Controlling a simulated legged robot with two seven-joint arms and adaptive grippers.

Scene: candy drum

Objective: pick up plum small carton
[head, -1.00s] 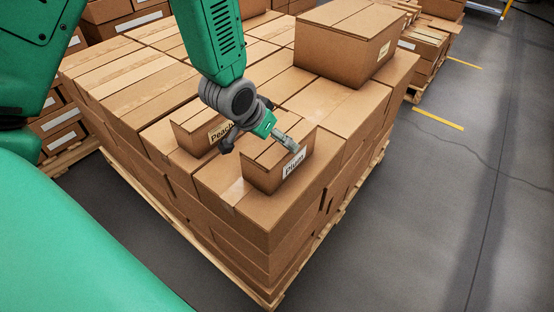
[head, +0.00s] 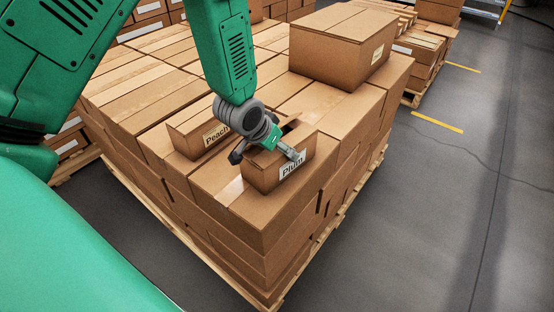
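The plum small carton (head: 263,176) is a brown box with a white "Plum" label (head: 291,167) on its right-hand side. It stands upright on the near corner of the stacked boxes. My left gripper (head: 266,156) points down at its top, fingers spread wide. One finger is by the carton's left edge and the other overlaps the upper part of the label side. I cannot tell whether the fingers touch the carton. The gripper hides much of the carton's top, and a dark patch shows behind it. My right gripper is not in view.
A "Peach" carton (head: 190,142) stands close behind on the left. A larger carton (head: 327,52) stands farther back. All rest on a tight stack of brown boxes (head: 271,232) on a wooden pallet (head: 277,292). Open grey floor (head: 430,220) lies to the right.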

